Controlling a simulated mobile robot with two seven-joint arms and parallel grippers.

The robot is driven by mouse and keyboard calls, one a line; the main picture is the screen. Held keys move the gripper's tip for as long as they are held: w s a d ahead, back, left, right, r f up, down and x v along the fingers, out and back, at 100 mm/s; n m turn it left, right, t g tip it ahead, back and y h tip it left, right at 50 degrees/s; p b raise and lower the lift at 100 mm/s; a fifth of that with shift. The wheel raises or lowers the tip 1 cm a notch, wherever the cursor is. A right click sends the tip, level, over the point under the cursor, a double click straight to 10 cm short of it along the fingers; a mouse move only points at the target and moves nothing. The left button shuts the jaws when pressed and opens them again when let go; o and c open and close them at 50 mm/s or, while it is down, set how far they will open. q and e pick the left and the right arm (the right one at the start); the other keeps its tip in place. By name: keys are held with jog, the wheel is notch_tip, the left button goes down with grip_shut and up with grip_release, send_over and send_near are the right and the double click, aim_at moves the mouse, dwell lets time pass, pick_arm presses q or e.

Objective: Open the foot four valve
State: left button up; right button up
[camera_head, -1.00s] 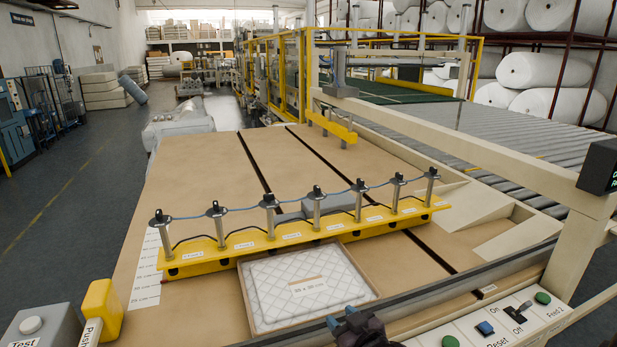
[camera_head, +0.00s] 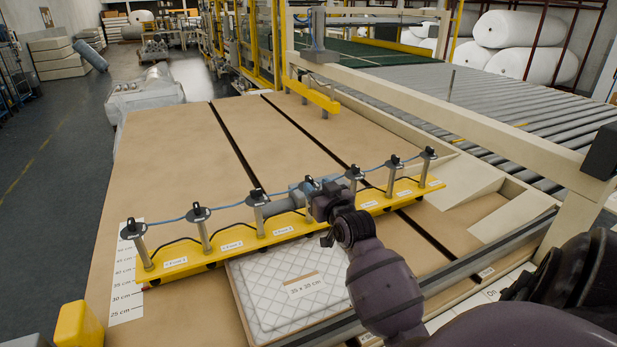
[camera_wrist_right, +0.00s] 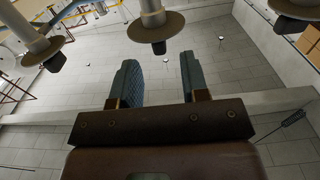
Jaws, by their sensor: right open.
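A row of metal posts with black valve caps stands along the yellow bar (camera_head: 190,262), joined by a blue hose. The fourth post from the left has its black valve (camera_head: 310,184) close to my right gripper (camera_head: 299,187). The gripper and arm hide part of this post and its label. In the right wrist view, my right gripper (camera_wrist_right: 160,84) is open and empty. A post with a disc and dark valve (camera_wrist_right: 158,47) shows, inverted, beyond the fingertips and between their lines; I cannot tell the exact gap. My left gripper is not in view.
Neighbouring valves stand close on both sides, one at the left (camera_wrist_right: 55,62) and one at the right (camera_wrist_right: 292,22) in the wrist view. A quilted pad (camera_head: 275,290) lies below the bar. The brown table (camera_head: 170,165) behind the bar is clear.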

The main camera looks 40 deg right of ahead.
aim_at(312, 182)
jog(key=shift+x, duration=2.7)
grip_shut()
